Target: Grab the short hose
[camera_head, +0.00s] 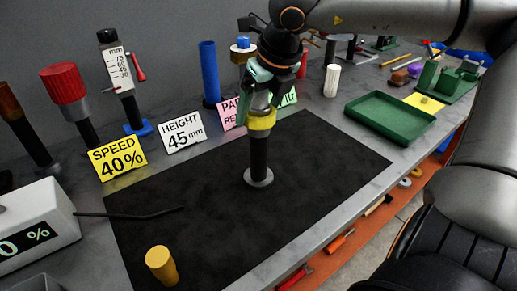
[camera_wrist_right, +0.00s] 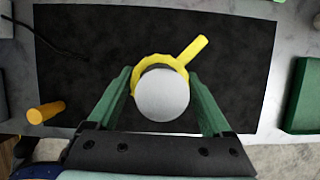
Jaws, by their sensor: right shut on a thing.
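No piece is plainly a short hose; a thin black flexible line (camera_head: 130,213) lies on the dark mat, running from the white display box. My right gripper (camera_head: 262,100), with green fingers, points down over an upright black post (camera_head: 259,155) on a round grey foot. A yellow collar (camera_head: 261,121) sits around the post's upper part. In the right wrist view, the fingers (camera_wrist_right: 162,82) flank this yellow collar (camera_wrist_right: 195,52), with its side handle, and a pale round top (camera_wrist_right: 163,95). They are shut on the collared post, though the exact contact is hard to see. My left gripper does not show.
A yellow cylinder (camera_head: 161,265) stands at the mat's front. A green tray (camera_head: 390,118) lies right. Behind the mat stand yellow (camera_head: 117,158), white (camera_head: 183,133) and pink cards, a blue tube (camera_head: 209,75) and a red-capped post (camera_head: 64,84).

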